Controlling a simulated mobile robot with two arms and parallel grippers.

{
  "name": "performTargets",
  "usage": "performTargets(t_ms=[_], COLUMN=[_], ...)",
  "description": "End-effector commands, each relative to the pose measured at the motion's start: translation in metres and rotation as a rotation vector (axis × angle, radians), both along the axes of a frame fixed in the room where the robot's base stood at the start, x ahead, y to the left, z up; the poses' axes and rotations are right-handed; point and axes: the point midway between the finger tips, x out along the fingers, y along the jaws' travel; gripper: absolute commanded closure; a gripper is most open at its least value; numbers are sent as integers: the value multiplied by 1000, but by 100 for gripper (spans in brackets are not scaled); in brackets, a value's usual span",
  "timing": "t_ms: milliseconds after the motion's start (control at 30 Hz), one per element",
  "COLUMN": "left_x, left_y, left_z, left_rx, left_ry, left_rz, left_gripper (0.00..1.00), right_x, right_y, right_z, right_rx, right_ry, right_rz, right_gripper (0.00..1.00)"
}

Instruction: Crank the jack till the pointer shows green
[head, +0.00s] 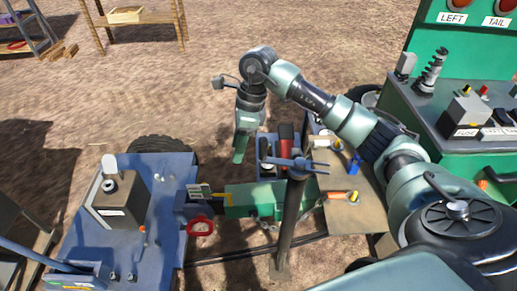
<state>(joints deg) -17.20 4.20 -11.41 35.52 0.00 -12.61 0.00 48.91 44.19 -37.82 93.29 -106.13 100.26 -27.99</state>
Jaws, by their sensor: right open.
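The jack (291,215) is a dark upright post beside the green drawbar (240,201), with its foot on the dirt. A blue-grey crank (297,164) sits across its top. A small striped plate with yellow and dark marks (207,194) is at the hitch end of the drawbar; I cannot make out a pointer or its colour on it. My right gripper (239,155) hangs downward to the left of the crank, open, empty and apart from it. My left gripper is out of view.
A dark box with bottles (277,150) is behind the crank. A tool board (350,200) and green panel (462,60) lie right.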

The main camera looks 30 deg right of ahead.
Motion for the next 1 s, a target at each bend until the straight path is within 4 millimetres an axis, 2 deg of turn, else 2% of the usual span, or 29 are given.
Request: performTargets(t_ms=[33, 100, 200, 367, 700, 1000], left_x=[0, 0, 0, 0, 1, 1], left_y=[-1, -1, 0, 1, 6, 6], left_z=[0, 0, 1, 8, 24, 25], left_rx=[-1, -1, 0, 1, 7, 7], left_ry=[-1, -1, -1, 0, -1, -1], left_rz=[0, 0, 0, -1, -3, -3], left_gripper=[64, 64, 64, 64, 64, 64], right_x=[0, -2, -6, -7, -7, -7], right_y=[-26, -52, -71, -73, -72, -72], right_z=[11, 20, 26, 11, -40, -51], right_rx=[-97, -195, -263, -275, -271, -271], right_ry=[1, 13, 27, 36, 34, 30], right_rz=[-2, -5, -13, -13, -14, -13], right_gripper=[55, 55, 55, 55, 55, 55])
